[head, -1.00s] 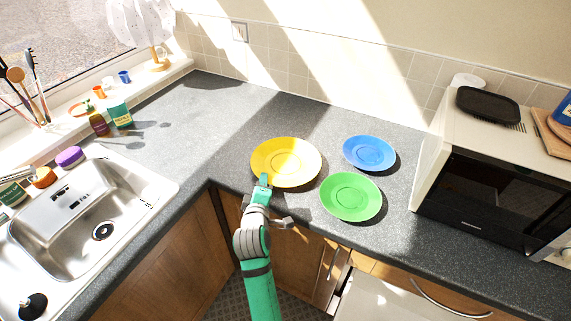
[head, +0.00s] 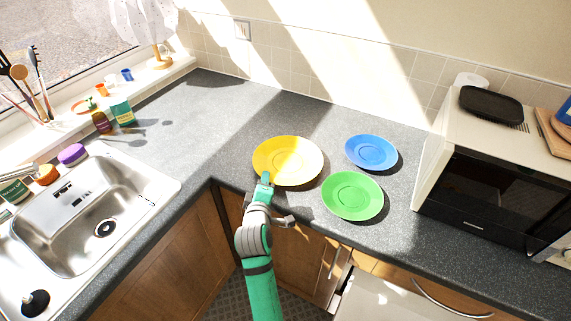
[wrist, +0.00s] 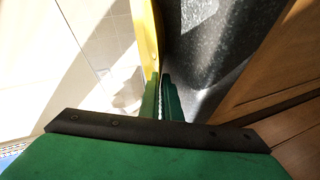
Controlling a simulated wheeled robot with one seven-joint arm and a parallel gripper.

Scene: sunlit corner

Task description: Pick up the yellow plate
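The yellow plate (head: 288,160) lies on the grey counter, half in sunlight, at the left of three plates. My gripper (head: 266,178) is at its near rim, on the front left side. In the wrist view the plate (wrist: 147,32) shows edge-on as a yellow strip that runs down to the fingertips. The green fingers of my gripper (wrist: 161,77) are close together, with the rim between their tips. The plate looks flat on the counter, and I see no clear gap under it.
A green plate (head: 352,196) and a blue plate (head: 371,152) lie close on the right. A microwave (head: 488,170) stands beyond them. A sink (head: 85,215) is at left. The counter behind and left of the yellow plate is clear.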

